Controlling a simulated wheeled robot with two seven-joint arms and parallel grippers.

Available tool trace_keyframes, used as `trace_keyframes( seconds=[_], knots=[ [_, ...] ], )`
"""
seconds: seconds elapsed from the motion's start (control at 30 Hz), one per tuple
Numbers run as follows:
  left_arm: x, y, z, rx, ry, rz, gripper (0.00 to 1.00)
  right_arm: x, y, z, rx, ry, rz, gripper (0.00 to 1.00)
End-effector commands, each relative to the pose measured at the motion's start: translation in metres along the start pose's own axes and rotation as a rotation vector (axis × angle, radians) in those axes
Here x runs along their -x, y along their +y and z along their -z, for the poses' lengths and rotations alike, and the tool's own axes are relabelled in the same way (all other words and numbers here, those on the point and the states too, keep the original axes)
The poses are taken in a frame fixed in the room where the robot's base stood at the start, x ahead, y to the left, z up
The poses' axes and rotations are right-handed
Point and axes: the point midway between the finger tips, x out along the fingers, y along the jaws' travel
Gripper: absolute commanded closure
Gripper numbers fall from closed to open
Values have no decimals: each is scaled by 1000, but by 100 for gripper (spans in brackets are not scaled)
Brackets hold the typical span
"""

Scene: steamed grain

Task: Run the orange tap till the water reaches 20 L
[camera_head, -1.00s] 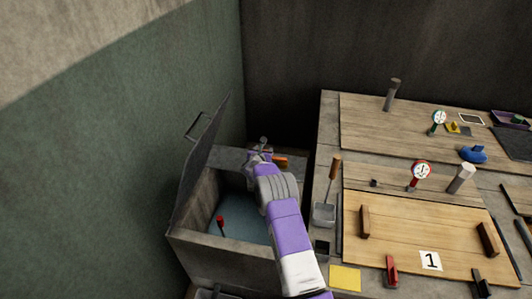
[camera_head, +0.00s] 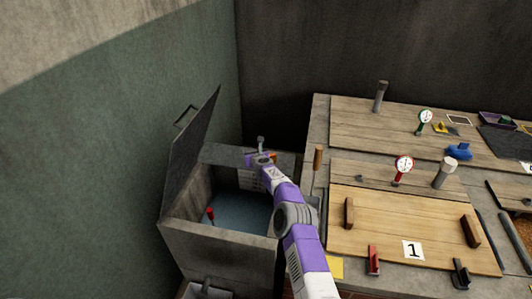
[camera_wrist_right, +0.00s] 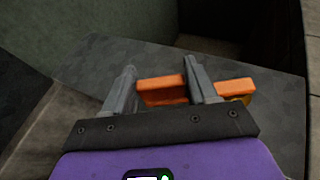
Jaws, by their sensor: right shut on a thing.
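The orange tap (camera_wrist_right: 165,90) lies across my right gripper (camera_wrist_right: 162,80) in the right wrist view, its handle between the two grey fingers. The handle extends past the right finger. In the head view my right gripper (camera_head: 259,158) is at the back of the open grey tank, and only a sliver of the orange tap (camera_head: 273,155) shows beside it. Blue-grey water (camera_head: 240,212) covers the tank floor, with a small red marker (camera_head: 211,214) at its left. I cannot read the level in litres. My left gripper is out of view.
The tank's lid (camera_head: 190,145) stands tilted open on the left. A wooden workbench (camera_head: 430,225) with gauges, blocks and a number 1 card (camera_head: 413,250) fills the right. A dark wall stands behind.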

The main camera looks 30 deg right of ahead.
Motion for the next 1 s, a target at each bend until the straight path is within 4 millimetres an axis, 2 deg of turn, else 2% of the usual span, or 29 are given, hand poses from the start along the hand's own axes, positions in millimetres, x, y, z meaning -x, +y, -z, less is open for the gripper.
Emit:
trace_keyframes(
  seconds=[0.23, 0.77, 0.8, 0.9, 1.0],
  knots=[
    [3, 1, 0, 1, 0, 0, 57, -1, 12, -2, 43, -2, -78, 97],
    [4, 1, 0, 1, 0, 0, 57, 0, 13, -1, 48, -1, -99, 97],
    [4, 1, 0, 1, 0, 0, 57, 0, 13, -1, 48, -1, -99, 40],
    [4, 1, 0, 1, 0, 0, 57, -1, 13, -1, 47, -1, -99, 24],
    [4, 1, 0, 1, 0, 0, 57, -1, 13, -1, 46, -1, -99, 21]
  ],
)
